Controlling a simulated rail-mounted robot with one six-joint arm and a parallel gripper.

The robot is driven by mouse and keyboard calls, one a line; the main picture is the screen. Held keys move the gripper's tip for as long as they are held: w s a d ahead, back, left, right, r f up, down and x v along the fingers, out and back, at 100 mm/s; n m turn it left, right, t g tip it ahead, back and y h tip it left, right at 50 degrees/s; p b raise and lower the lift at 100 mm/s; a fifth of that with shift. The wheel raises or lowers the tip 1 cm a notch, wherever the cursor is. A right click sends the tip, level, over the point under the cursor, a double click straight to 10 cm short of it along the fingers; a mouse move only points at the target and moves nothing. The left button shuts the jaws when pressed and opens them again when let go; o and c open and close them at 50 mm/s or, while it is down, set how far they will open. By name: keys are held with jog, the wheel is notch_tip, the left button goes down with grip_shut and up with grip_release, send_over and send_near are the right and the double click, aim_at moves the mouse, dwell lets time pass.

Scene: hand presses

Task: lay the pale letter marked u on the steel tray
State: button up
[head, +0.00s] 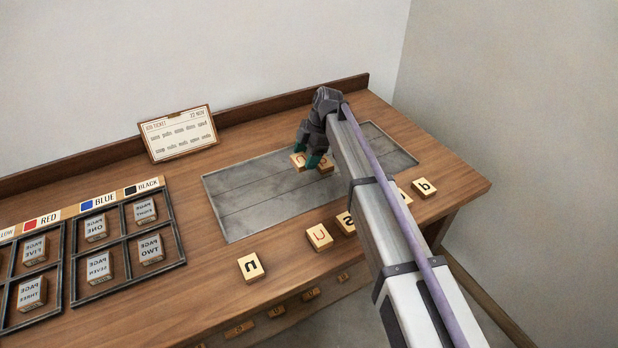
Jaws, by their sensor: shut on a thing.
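The steel tray (240,205) is the grey recessed plate in the middle of the bench. My gripper (309,152), with teal fingertips, is over the tray and shut on a pale letter block (297,161). The fingers partly cover it, so I cannot read its mark or tell whether it touches the tray.
More letter blocks, one with an s-like mark (345,223) and one at the right (424,187), lie along the front; my arm hides part of the row. Compartment frames with page blocks (128,239) stand left. A job ticket (177,134) stands behind. The tray's left half is clear.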

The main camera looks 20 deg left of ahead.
aim_at(303, 175)
jog(key=shift+f, duration=0.3)
notch_tip(303, 175, down, 4)
jog(key=b, duration=0.3)
jog(key=shift+b, duration=0.3)
jog(key=shift+r, duration=0.3)
jog(key=shift+f, duration=0.15)
jog(key=o, duration=0.9)
